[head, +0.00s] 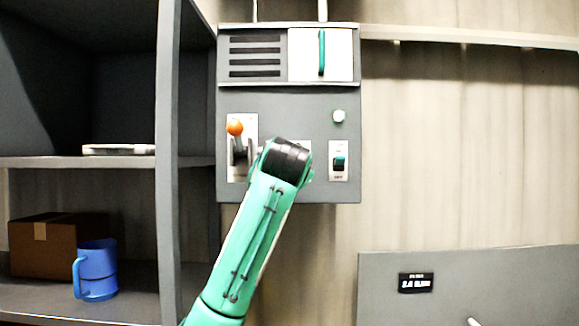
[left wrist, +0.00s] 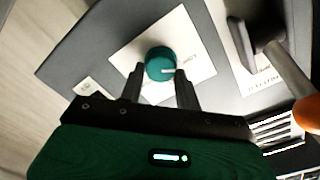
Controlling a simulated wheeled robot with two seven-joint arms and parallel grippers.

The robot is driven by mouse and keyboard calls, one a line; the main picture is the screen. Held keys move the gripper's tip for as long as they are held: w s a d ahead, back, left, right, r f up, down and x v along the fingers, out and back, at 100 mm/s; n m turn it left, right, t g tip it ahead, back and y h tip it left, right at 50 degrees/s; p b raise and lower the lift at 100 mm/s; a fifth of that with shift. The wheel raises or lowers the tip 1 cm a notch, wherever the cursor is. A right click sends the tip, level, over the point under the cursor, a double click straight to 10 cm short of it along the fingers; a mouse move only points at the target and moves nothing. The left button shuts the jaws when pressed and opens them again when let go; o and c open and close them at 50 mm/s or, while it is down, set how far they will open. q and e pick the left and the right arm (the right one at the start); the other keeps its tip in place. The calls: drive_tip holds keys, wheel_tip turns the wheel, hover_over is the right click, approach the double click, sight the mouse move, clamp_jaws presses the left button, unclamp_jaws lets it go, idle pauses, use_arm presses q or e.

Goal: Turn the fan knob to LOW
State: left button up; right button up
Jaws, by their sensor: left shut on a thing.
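The fan knob (left wrist: 160,62) is a round teal knob on a white plate (left wrist: 190,28), seen in the left wrist view. Its white pointer mark faces right in that picture, towards small print that I cannot read. My left gripper (left wrist: 160,72) has one dark finger on each side of the knob and is shut on it. In the head view my green left arm covers the knob and the gripper, in front of the grey control panel (head: 290,104). My right gripper is not in view.
A lever with an orange ball (head: 234,127) stands close left of my arm on the panel. A rocker switch (head: 339,161) and a pale round button (head: 338,116) are to the right. Shelves at the left hold a blue mug (head: 97,270) and a cardboard box (head: 58,245).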

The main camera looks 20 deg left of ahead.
use_arm(q)
drive_tip(key=shift+f, duration=0.2)
drive_tip(key=o, duration=1)
drive_tip(key=shift+r, duration=0.1)
drive_tip(key=b+v, duration=0.5)
drive_tip(key=v, duration=0.8)
drive_tip(key=shift+s+d+r, duration=0.1)
drive_tip(key=shift+s+d, duration=0.05)
drive_tip(key=shift+s, duration=0.2)
